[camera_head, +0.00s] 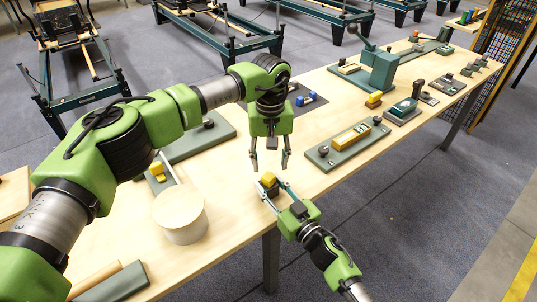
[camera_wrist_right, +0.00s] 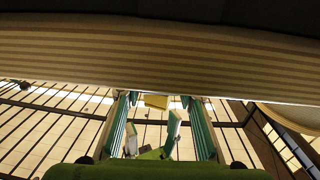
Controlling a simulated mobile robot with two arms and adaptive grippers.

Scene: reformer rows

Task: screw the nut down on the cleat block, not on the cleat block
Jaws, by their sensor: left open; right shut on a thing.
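My right gripper (camera_head: 268,188) is shut on a small yellow piece (camera_head: 269,179) with a dark part below it, at the table's front edge. The yellow piece also shows between the fingertips in the right wrist view (camera_wrist_right: 157,101). I cannot tell whether it is the nut. My left gripper (camera_head: 270,160) is open and empty, pointing down just above and behind that piece. A green base plate (camera_head: 318,155) to the right carries a long yellow block (camera_head: 351,137) and dark knobs. Another green plate (camera_head: 190,147) lies partly behind my left arm. I cannot tell which is the cleat block.
A round wooden drum (camera_head: 180,215) stands on the wooden table (camera_head: 235,217) at the left. A green machine (camera_head: 379,69), an iron-shaped tool (camera_head: 403,109) and small yellow pieces (camera_head: 374,99) stand farther right. Bare table lies between the drum and my grippers.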

